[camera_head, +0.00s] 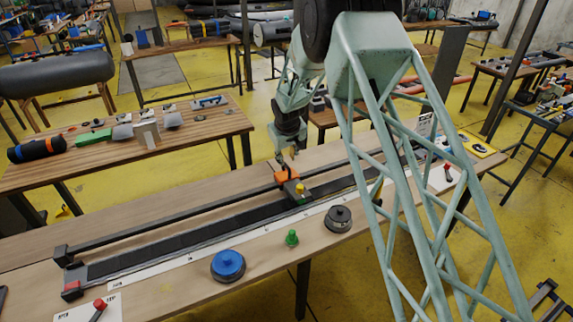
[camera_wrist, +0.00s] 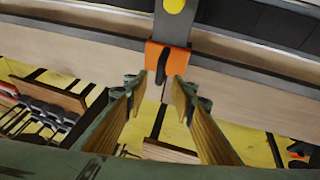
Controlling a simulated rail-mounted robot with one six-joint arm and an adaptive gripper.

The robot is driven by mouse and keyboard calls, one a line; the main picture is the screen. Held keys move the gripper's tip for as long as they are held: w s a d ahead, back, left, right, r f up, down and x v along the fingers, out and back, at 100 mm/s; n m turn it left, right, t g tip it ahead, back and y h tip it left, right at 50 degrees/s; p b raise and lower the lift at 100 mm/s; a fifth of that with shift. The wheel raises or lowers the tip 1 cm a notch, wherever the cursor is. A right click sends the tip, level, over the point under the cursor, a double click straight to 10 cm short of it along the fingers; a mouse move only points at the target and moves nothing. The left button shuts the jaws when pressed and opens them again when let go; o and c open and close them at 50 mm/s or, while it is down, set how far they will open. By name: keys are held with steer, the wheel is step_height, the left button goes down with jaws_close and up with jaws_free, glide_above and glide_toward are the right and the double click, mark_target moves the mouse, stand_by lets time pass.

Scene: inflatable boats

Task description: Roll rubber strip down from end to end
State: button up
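A long dark rubber strip (camera_head: 180,237) lies along the workbench, running from lower left to upper right. On it, partway along, sits a dark tool with a green side and a yellow knob (camera_head: 300,188). Its orange fork-shaped handle (camera_head: 284,174) points toward the back; the handle also shows in the wrist view (camera_wrist: 166,60), with the yellow knob above it. My gripper (camera_wrist: 158,86) is open, its two wood-coloured fingers apart at the handle's end. No grip on the handle is visible; whether a finger touches it I cannot tell. My arm's frame hides the strip's right part.
A black rail (camera_head: 190,213) runs behind the strip, with a red-marked block (camera_head: 72,284) at the left end. The bench behind the rail is bare.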

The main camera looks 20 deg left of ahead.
mark_target(287, 167)
steer(key=shift+x, duration=2.85)
steer(key=shift+c, duration=0.7)
jaws_close()
